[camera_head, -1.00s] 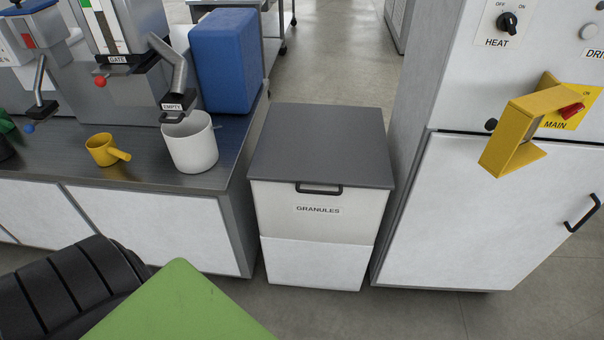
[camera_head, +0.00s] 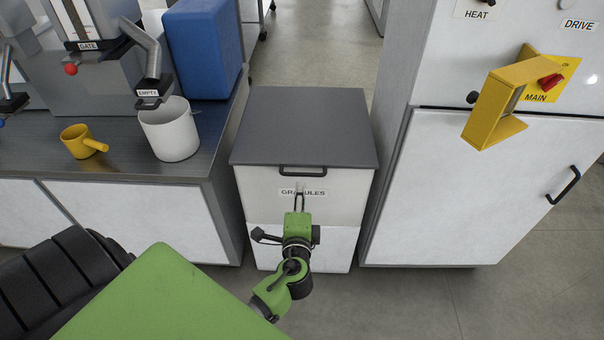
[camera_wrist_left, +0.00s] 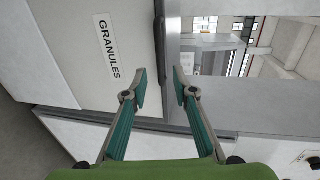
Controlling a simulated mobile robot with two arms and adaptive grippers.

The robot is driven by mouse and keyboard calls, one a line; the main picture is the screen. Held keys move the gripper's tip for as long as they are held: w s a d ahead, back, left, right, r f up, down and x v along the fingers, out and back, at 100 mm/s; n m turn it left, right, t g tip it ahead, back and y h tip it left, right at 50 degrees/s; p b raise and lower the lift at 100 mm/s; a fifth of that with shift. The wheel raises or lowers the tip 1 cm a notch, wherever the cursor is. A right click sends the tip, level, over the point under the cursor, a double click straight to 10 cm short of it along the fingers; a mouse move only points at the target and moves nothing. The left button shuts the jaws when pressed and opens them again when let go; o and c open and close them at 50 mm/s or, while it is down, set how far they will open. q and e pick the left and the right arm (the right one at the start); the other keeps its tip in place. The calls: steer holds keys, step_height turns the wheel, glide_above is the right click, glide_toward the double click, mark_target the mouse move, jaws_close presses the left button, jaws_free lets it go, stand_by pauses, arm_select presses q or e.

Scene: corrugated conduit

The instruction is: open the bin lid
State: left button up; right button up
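The granules bin stands on the floor between the counter and the white cabinet. Its grey lid (camera_head: 305,125) lies flat and closed on the white body (camera_head: 258,190). A black handle (camera_head: 303,172) is on the lid's front edge, above the GRANULES label; it also shows in the left wrist view (camera_wrist_left: 159,45). My left gripper (camera_head: 299,197) is in front of the bin, just below the handle in the head view. In the wrist view its fingers (camera_wrist_left: 159,85) are apart and empty, with the handle ahead in line with the gap. My right gripper is not in view.
The counter (camera_head: 120,172) on the left holds a white pot (camera_head: 170,135), a yellow cup (camera_head: 77,141) and a blue box (camera_head: 203,50). The white cabinet (camera_head: 470,190) with a yellow guard (camera_head: 490,110) stands close on the right. Floor behind the bin is clear.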

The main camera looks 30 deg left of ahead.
mark_target(302, 174)
arm_select(q)
steer(key=x, duration=1)
steer(key=shift+w+a+f, duration=0.1)
steer(key=shift+w+a, duration=0.05)
steer(key=shift+w, duration=0.2)
jaws_close()
